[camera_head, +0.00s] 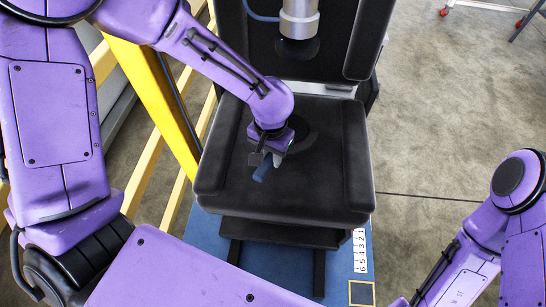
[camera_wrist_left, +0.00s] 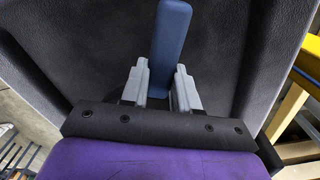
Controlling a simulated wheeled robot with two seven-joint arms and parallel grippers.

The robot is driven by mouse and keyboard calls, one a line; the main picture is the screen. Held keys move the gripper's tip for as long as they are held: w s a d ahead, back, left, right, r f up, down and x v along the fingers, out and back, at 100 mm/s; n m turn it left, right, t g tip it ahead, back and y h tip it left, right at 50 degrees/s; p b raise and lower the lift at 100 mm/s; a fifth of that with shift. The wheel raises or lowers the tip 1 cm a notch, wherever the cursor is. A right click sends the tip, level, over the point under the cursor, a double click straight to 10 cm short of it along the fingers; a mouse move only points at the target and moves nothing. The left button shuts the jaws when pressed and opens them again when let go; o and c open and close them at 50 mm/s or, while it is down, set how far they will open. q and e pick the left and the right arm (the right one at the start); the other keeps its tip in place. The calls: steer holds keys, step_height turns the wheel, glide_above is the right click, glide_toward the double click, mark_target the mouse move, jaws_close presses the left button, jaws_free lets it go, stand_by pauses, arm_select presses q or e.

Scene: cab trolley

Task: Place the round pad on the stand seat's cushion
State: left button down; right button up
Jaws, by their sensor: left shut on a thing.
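The stand seat's black cushion (camera_head: 230,185) fills the middle of the head view. My left gripper (camera_head: 267,160) is low over the cushion, left of its middle. It is shut on a blue bar (camera_head: 262,170), which also stands out between the two grey fingers in the wrist view (camera_wrist_left: 170,45). A dark round shape (camera_head: 305,135) shows beside the gripper on the cushion, partly hidden by my wrist. It looks like the round pad, but I cannot tell it surely from a shadow, nor whether it is joined to the blue bar. My right gripper is out of view.
The black backrest (camera_head: 345,40) rises behind the cushion, with a silver cylinder (camera_head: 298,18) in front of it. A yellow post (camera_head: 155,95) and rails stand on the left. A blue base with a numbered strip (camera_head: 360,250) lies below. The right floor is open.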

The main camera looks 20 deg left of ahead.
arm_select(q)
step_height(320, 180, down, 3)
steer(key=shift+w+f, duration=0.1)
steer(key=shift+f, duration=0.1)
steer(key=c, duration=0.8)
jaws_free()
steer(key=shift+c, duration=0.2)
step_height(320, 180, up, 12)
steer(key=shift+r+p, duration=0.1)
steer(key=shift+p, duration=0.5)
